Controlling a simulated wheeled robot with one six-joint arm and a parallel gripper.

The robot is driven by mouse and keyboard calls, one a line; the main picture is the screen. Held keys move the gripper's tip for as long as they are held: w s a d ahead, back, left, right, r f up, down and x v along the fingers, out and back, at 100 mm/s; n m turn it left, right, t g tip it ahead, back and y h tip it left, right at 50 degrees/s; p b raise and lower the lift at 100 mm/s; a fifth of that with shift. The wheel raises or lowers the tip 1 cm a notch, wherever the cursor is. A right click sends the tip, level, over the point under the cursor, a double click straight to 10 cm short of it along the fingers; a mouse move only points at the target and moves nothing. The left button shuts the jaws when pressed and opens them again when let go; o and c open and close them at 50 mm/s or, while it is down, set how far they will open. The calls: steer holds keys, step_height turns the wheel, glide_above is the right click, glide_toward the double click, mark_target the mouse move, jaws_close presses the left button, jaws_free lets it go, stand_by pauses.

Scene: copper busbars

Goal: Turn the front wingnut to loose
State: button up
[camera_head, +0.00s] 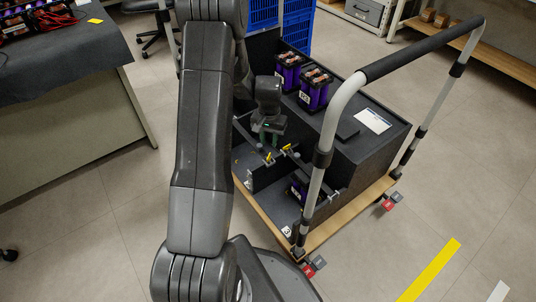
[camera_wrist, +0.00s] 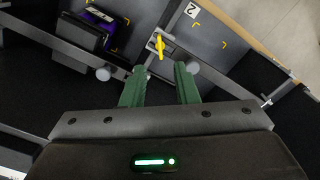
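A yellow wingnut (camera_wrist: 159,46) sits on a grey bar in the wrist view, just beyond my fingertips. In the head view, two small yellow parts show on the cart, a nearer one (camera_head: 268,157) and a farther one (camera_head: 287,148). I cannot tell for sure which of them the wrist view shows. My gripper (camera_wrist: 160,69) has two green fingers spread apart with nothing between them. The wingnut lies ahead of the gap and does not appear to be between the fingers. In the head view my gripper (camera_head: 268,138) hangs above the cart close to the yellow parts.
A purple battery block (camera_wrist: 100,20) sits in a compartment to the left. Round grey knobs (camera_wrist: 103,74) flank the fingers. More purple blocks (camera_head: 314,90) stand on the cart's upper deck. The cart's padded handle (camera_head: 424,50) rises at right. The bay marked 2 (camera_wrist: 192,11) has bare floor.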

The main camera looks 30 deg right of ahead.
mark_target(269, 155)
step_height(269, 155, down, 8)
steer(key=shift+r+b, duration=0.2)
steer(key=shift+b, duration=0.65)
jaws_close()
